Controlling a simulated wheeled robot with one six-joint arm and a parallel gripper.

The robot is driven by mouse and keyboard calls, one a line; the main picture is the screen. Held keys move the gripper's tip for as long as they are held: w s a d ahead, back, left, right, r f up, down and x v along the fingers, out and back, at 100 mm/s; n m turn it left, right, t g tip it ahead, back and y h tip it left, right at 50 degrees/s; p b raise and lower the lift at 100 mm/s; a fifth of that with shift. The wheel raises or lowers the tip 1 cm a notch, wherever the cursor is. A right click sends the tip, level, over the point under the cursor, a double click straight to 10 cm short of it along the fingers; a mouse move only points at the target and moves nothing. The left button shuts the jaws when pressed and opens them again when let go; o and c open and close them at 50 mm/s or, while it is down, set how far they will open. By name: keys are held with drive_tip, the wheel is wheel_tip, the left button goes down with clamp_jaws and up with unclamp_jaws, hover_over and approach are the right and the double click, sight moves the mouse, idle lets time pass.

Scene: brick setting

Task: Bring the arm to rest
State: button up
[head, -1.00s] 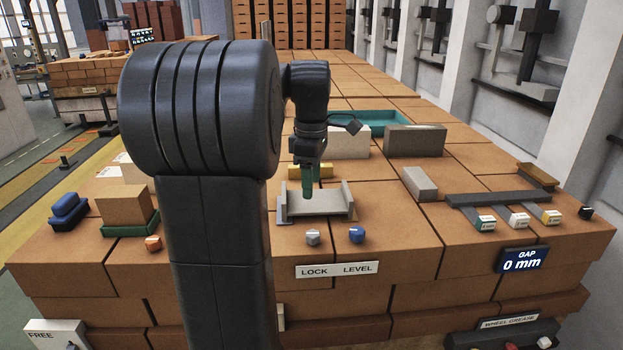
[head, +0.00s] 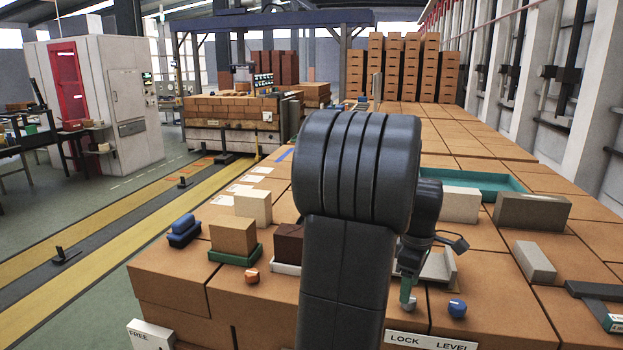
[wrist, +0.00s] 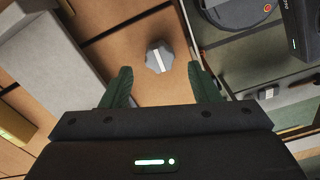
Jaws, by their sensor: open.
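My gripper (head: 408,298) hangs at the end of my arm over the front part of the brick-topped bench (head: 500,320), close to the grey lock knob. In the wrist view its two green fingers (wrist: 157,88) are spread apart with nothing between them. The grey knob (wrist: 159,57) with a white stripe sits just beyond the fingertips, apart from them. A grey channel-shaped fixture (head: 440,266) stands behind the gripper and is partly hidden by my arm. The blue knob (head: 457,308) is to the right of the gripper.
A tan block in a green tray (head: 234,258), a dark brown block (head: 288,243), an orange knob (head: 252,276) and a blue object (head: 184,230) are left of my arm. Pale blocks (head: 535,261) and a teal tray (head: 480,183) are to the right. A striped floor lane (head: 90,250) runs left.

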wheel_tip(320, 180, down, 3)
drive_tip(key=shift+f, duration=0.15)
idle(0.4)
wheel_tip(320, 180, up, 13)
wheel_tip(320, 180, down, 13)
drive_tip(key=shift+f, duration=0.1)
drive_tip(key=m, duration=0.5)
drive_tip(key=m+b, duration=0.1)
drive_tip(key=m, duration=0.4)
drive_tip(key=shift+d, duration=0.1)
drive_tip(key=m+b, duration=0.1)
drive_tip(key=m, duration=0.5)
drive_tip(key=shift+d, duration=0.1)
drive_tip(key=m+b, duration=0.1)
drive_tip(key=m, duration=0.4)
idle(0.4)
